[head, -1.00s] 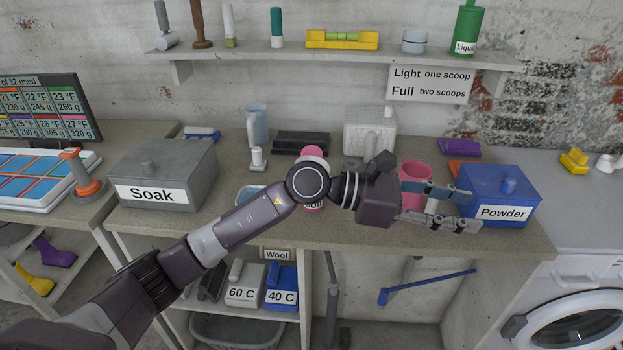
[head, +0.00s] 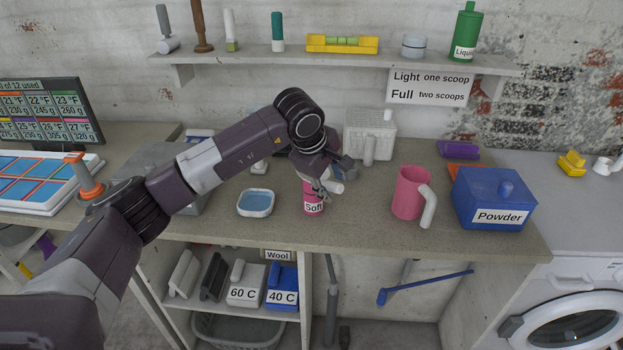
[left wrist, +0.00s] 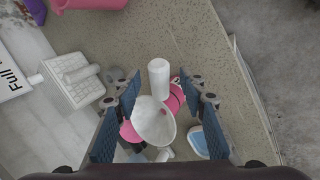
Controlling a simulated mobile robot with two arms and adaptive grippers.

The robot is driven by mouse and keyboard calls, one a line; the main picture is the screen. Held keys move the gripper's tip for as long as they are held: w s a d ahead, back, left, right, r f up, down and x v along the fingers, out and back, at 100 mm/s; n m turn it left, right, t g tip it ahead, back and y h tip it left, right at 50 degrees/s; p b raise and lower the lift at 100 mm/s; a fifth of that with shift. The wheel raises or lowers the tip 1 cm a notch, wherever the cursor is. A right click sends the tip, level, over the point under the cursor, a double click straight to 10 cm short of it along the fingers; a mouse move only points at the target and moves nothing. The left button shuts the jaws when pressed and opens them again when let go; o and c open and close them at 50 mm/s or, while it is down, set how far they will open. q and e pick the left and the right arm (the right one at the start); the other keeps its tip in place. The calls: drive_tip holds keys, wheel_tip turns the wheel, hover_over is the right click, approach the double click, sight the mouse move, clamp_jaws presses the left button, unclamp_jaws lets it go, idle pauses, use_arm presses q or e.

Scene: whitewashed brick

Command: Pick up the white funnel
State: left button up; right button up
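The white funnel (left wrist: 153,122) shows in the left wrist view as a pale round cone with a thick white cylinder (left wrist: 158,76) beside it, seemingly its handle. It lies over the pink bottle labelled "Soft" (head: 313,205); I cannot tell whether it rests on it. In the head view only a white end of the funnel (head: 336,187) shows past my fingers. My left gripper (left wrist: 163,92) is open, pointing down, with one blue-padded finger on each side of the funnel. In the head view the gripper (head: 329,178) is above the bottle. My right gripper is not in view.
A blue-filled dish (head: 256,203) stands left of the bottle, and a pink jug (head: 408,192) and the blue Powder box (head: 495,200) stand to the right. The counter between bottle and jug is clear.

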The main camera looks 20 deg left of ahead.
use_arm(q)
drive_tip(key=shift+x, duration=1.15)
drive_tip(key=shift+r, duration=0.1)
clamp_jaws()
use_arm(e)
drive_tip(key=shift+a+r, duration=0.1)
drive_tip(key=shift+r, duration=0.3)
use_arm(q)
drive_tip(key=shift+r, duration=0.1)
